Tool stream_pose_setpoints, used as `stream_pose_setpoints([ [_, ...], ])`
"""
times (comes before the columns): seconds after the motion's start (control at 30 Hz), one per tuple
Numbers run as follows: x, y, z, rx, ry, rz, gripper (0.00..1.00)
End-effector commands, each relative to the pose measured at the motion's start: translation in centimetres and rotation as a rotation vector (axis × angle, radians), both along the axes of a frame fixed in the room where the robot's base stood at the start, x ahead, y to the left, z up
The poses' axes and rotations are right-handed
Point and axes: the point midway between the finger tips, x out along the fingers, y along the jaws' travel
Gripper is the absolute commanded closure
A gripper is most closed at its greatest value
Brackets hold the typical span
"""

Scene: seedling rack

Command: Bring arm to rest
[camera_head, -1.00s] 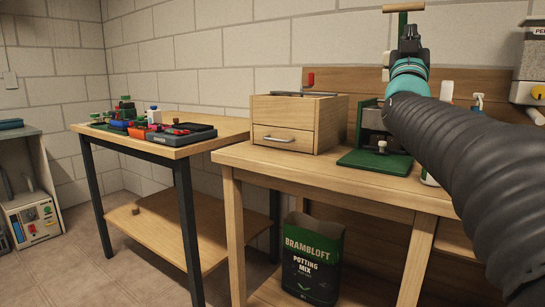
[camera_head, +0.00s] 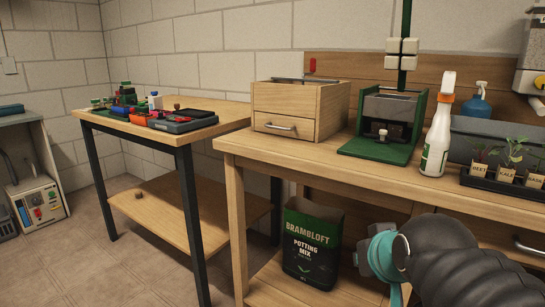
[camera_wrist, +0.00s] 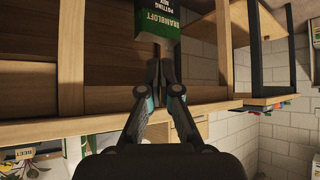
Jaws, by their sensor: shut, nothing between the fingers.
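My arm reaches in from the lower right of the head view, in front of the workbench (camera_head: 330,165) and below its top. My gripper (camera_wrist: 161,66) shows in the middle of the wrist view, its two fingers drawn together with nothing seen between them. In the head view only the wrist end of the arm with its teal band shows clearly, and the fingertips cannot be made out. The potting mix bag (camera_head: 312,245) stands on the bench's lower shelf, left of my wrist. It also shows upside down in the wrist view (camera_wrist: 158,20), beyond the fingertips.
On the bench stand a wooden drawer box (camera_head: 300,105), a green press (camera_head: 375,150), a white spray bottle (camera_head: 438,140) and a seedling tray (camera_head: 495,190). A side table (camera_head: 225,115) holds several small items. The floor (camera_head: 130,265) at the left is clear.

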Motion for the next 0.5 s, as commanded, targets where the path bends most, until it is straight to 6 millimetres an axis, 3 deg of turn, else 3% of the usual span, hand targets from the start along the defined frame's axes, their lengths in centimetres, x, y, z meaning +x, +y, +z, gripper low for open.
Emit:
stream_pose_setpoints([
  [0.1,-4.9,0.4,-4.1,0.007,0.154,-0.004,1.0],
  [0.2,-7.9,0.4,-6.5,0.009,0.251,-0.013,1.0],
  [0.33,-10.0,0.3,-8.1,0.008,0.319,-0.021,1.0],
  [0.5,-10.5,0.3,-8.6,0.008,0.337,-0.023,1.0],
])
